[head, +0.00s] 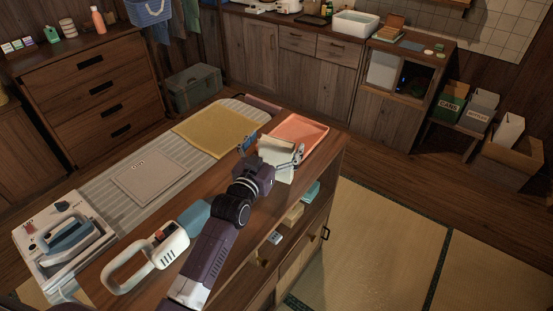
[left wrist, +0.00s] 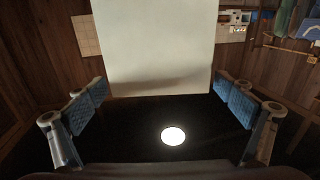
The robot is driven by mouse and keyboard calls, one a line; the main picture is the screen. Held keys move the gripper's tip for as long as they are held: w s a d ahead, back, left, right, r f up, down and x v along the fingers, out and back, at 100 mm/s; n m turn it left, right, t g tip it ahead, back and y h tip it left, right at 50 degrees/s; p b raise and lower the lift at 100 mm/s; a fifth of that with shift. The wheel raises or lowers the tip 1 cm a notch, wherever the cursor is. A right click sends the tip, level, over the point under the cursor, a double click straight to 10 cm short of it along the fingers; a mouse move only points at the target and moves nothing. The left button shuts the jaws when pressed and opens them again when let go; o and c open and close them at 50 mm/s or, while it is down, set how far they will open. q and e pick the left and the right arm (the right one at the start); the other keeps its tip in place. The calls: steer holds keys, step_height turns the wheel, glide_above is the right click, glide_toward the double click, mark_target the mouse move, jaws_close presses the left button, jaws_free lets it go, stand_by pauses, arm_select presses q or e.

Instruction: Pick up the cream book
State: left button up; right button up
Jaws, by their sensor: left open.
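The cream book (head: 277,151) is at the right part of the wooden counter, beside the orange tray. My left gripper (head: 274,146) is at the book, with one finger to each side of it, and hides part of it. In the left wrist view the pale face of the book (left wrist: 155,45) fills the upper middle, between and beyond the blue-padded fingers. The left gripper (left wrist: 160,88) is open, with a visible gap between each finger and the book. My right gripper is not in view.
The orange tray (head: 300,131) lies just behind the book. Open tatami floor (head: 385,235) lies right of the counter.

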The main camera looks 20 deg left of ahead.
arm_select(q)
steer(key=c, duration=1.9)
steer(key=shift+o, duration=0.2)
